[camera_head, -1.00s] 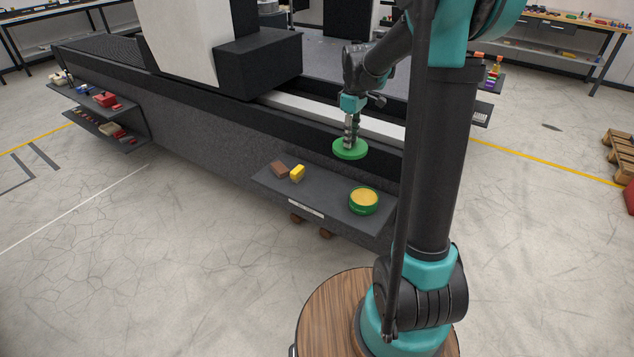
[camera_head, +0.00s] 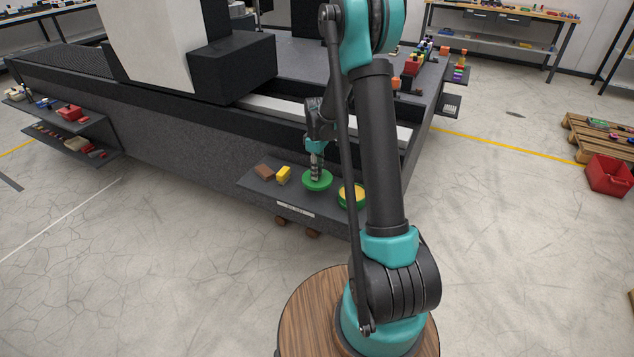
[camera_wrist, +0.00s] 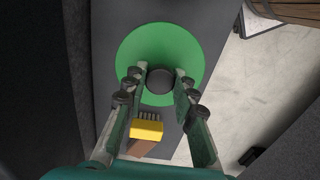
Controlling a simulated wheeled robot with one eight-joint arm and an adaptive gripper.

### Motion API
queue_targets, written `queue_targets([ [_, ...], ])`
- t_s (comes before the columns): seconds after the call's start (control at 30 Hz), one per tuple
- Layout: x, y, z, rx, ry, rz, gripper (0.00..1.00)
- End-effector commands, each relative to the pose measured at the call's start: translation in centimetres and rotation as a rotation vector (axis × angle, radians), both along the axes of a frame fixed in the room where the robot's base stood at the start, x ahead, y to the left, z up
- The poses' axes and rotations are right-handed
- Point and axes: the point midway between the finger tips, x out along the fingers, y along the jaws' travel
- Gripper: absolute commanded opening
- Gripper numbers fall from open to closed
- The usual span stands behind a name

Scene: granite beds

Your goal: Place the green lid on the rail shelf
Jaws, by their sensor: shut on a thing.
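The green lid (camera_head: 317,181) is a round disc with a dark knob. My gripper (camera_head: 316,173) is shut on the knob, and the lid is level at or just above the rail shelf (camera_head: 262,189); I cannot tell whether it touches. In the wrist view the green lid (camera_wrist: 140,50) shows beyond the fingers, and my gripper (camera_wrist: 160,82) has a finger on each side of the dark knob. The rail shelf is a dark ledge on the side of the granite bed, with a white label on its front edge.
A green round container with a yellow top (camera_head: 350,194) stands right of the lid, partly behind my arm. A yellow block (camera_head: 284,174) and a brown block (camera_head: 264,171) lie left of the lid. The granite bed (camera_head: 190,137) rises behind the shelf.

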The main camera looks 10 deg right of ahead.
Motion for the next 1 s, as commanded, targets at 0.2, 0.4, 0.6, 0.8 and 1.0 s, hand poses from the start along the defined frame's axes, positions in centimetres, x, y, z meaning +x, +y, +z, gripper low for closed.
queue_targets([
  [0.2,0.0,0.0,-1.6,0.000,0.000,0.000,0.02],
  [0.4,0.1,0.0,-3.9,0.000,0.000,0.000,0.02],
  [0.6,0.0,0.0,-5.3,0.000,0.000,0.000,0.02],
  [0.8,0.0,0.0,-5.3,0.000,0.000,0.000,0.02],
  [1.0,0.0,0.0,-5.5,0.000,0.000,0.000,0.40],
])
